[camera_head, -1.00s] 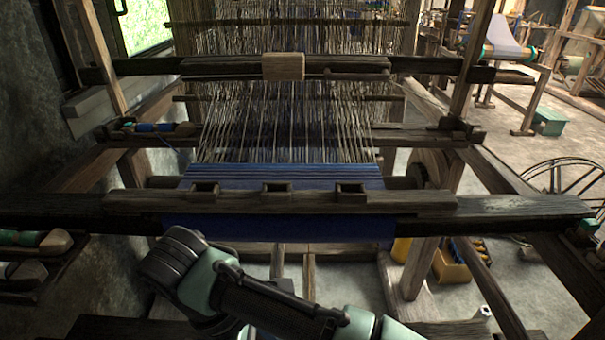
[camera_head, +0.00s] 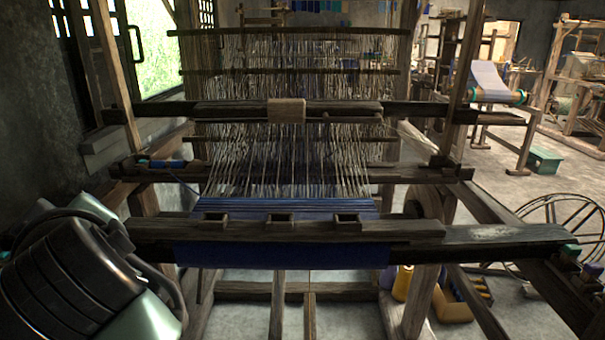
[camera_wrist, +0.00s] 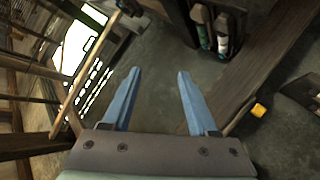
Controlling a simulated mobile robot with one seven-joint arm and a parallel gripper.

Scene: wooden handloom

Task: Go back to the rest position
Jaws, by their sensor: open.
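My gripper (camera_wrist: 157,88) is open and empty in the wrist view, its two blue fingers apart above bare grey floor. In the head view my arm fills the lower left corner, and the fingers are out of sight there. The wooden handloom (camera_head: 500,236) stands in front of me, with blue cloth (camera_head: 280,254) over its front beam and pale warp threads (camera_head: 290,160) rising behind. My arm is to the left of the cloth in the picture.
A shuttle with blue thread (camera_head: 160,164) lies on the loom's left side. Shuttles (camera_wrist: 222,32) also show at the top of the wrist view. Open floor (camera_head: 500,180) lies beyond.

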